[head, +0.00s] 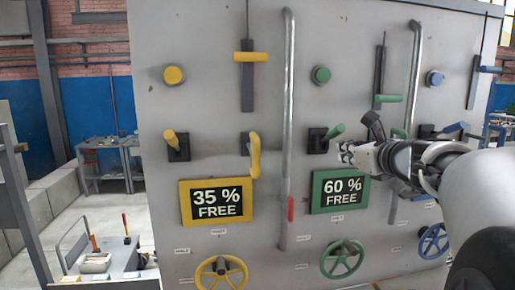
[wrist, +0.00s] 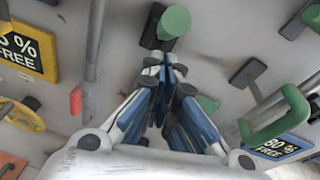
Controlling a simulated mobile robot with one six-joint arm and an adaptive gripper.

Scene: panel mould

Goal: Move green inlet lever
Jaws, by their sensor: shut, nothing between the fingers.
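A green lever (head: 335,131) on a black base (head: 318,141) sticks out of the grey panel, above the green-framed "60 % FREE" display. My gripper (head: 346,153) is shut and empty, just below and right of this lever. In the wrist view the lever (wrist: 173,22) is just beyond the closed fingertips (wrist: 164,64); I cannot tell whether they touch. A green curved handle (wrist: 285,115) is right of my gripper in the wrist view; in the head view it (head: 398,133) is partly hidden behind my arm. The labels are too small to read, so I cannot tell which is the inlet.
The green display (head: 341,190) and green wheel (head: 342,259) are below. Yellow controls are left, blue ones right. A green slider handle (head: 388,98) is above my arm.

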